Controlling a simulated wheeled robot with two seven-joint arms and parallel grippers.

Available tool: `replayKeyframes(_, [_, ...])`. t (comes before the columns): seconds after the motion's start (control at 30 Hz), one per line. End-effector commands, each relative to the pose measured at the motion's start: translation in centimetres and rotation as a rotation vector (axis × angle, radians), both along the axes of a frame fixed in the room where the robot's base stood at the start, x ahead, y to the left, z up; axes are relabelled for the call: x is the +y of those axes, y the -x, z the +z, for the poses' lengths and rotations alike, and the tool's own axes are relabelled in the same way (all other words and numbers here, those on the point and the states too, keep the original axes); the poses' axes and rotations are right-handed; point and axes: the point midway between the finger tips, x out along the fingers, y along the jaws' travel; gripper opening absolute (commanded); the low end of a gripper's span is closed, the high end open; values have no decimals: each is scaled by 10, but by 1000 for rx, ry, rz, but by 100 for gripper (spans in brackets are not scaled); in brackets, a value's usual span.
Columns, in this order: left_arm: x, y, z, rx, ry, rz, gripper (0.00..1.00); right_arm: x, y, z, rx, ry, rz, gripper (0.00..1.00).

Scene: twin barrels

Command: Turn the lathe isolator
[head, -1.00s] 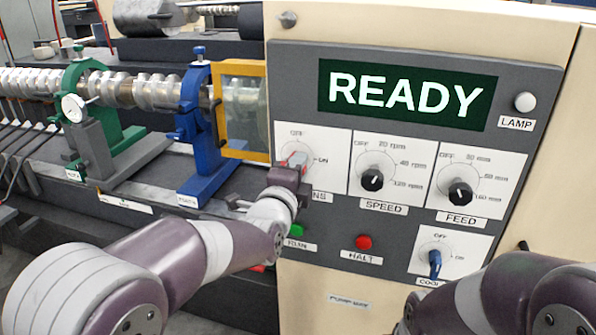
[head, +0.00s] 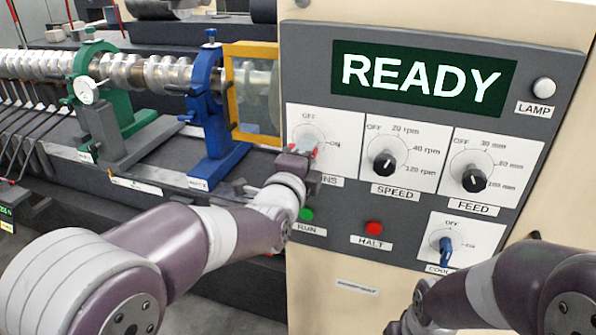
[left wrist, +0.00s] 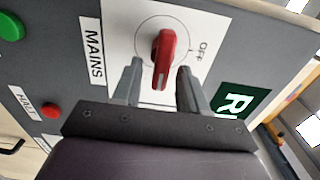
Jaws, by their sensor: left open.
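The isolator is a red knob (left wrist: 164,55) on a white plate labelled MAINS in the left wrist view. Its bar runs up and down there, across the line to the OFF mark, with a pale mark at its lower end. My left gripper (left wrist: 159,72) is open, with one finger on each side of the knob and gaps showing. In the head view my left gripper (head: 302,152) is at the MAINS plate (head: 347,127) and mostly hides the knob. My right arm enters at the lower right; its gripper jaws cannot be made out.
The panel's display (head: 422,79) reads READY. The SPEED knob (head: 385,162) and FEED knob (head: 474,180) are right of the plate. The green RUN button (head: 306,214), red HALT button (head: 374,228) and blue coolant knob (head: 446,250) are below. A yellow-framed guard (head: 233,95) stands at left.

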Motion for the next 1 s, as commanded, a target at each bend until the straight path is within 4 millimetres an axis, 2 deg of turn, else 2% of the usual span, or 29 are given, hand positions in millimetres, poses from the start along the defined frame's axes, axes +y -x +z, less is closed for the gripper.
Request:
replayKeyframes(0.23, [20,60,-4,-3,2,0,43,0,0,-24,1,0,0,0])
replayKeyframes(0.43, [31,94,-1,1,-1,-1,43,0,0,-24,0,0,0,0])
replayKeyframes(0.6, [35,105,-1,1,0,1,43,0,0,-24,0,0,0,0])
replayKeyframes(0.87, [35,106,-1,1,0,1,43,0,0,-24,0,0,0,0])
replayKeyframes(0.97, [35,106,-4,36,65,-1,43,0,0,-24,0,0,0,0])
replayKeyframes(1.0, [33,107,-12,96,133,-6,43,0,0,-24,0,0,0,0])
